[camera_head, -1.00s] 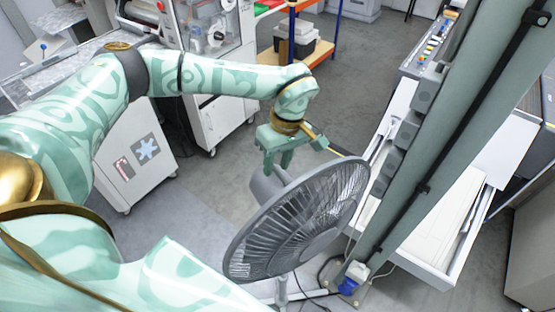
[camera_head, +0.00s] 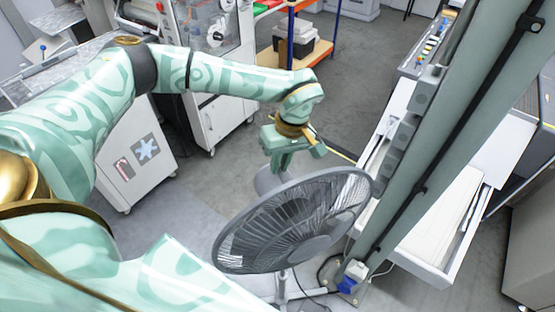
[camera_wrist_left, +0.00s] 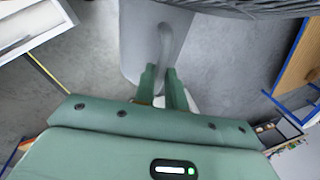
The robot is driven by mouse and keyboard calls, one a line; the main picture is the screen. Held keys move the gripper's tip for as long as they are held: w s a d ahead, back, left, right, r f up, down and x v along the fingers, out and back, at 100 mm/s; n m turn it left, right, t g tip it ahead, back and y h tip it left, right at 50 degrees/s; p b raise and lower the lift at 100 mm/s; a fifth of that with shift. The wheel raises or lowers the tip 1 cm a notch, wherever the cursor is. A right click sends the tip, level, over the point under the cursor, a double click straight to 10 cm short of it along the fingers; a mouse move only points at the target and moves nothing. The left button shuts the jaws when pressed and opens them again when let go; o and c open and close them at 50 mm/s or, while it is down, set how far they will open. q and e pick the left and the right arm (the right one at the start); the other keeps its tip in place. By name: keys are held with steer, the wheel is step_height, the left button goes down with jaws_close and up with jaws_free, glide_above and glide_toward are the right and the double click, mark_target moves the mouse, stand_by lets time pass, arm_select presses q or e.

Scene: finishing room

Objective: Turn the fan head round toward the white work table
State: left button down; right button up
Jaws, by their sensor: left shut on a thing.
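The grey fan head (camera_head: 290,222), a round cage with a hub, stands in the lower middle of the head view on a pale stand (camera_head: 283,287). Its cage faces toward the lower right. My left gripper (camera_head: 283,165) is behind the cage, shut on the back of the fan head. In the left wrist view my fingers (camera_wrist_left: 168,85) close at the grey motor housing (camera_wrist_left: 150,45), with the cage edge above; the exact grip point is partly hidden. A white table-like unit (camera_head: 440,245) stands at the right. My right gripper is not in view.
A grey-green post (camera_head: 430,160) rises close to the right of the fan. A blue plug box (camera_head: 348,285) and cables lie at its foot. White cabinets (camera_head: 135,160) stand at the left. The floor behind the fan is clear.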

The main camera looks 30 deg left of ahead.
arm_select(q)
steer(key=m, duration=0.1)
steer(key=w+d+m+p, duration=0.1)
steer(key=shift+r+m, duration=0.2)
steer(key=shift+m, duration=0.2)
steer(key=m, duration=0.1)
steer(key=d+m+p, duration=0.1)
steer(key=shift+w+m+t+y+p, duration=0.25)
steer(key=shift+m+t+y+p, duration=0.05)
steer(key=shift+m+t+y, duration=0.1)
steer(key=m, duration=0.1)
steer(key=d+m+p, duration=0.1)
steer(key=shift+w+m+t, duration=0.15)
steer(key=shift+m+t, duration=0.15)
steer(key=shift+d+f+m+t+p, duration=0.2)
steer(key=shift+d+m, duration=0.25)
steer(key=shift+m, duration=0.5)
steer(key=shift+d+r+m+t+p, duration=0.1)
steer(key=shift+d+m+p, duration=0.25)
steer(key=shift+m, duration=0.6)
steer(key=shift+d, duration=0.1)
steer(key=c, duration=1.5)
jaws_free()
steer(key=shift+o, duration=0.2)
steer(key=d+r+b, duration=0.3)
steer(key=r, duration=1.3)
steer(key=shift+s, duration=0.2)
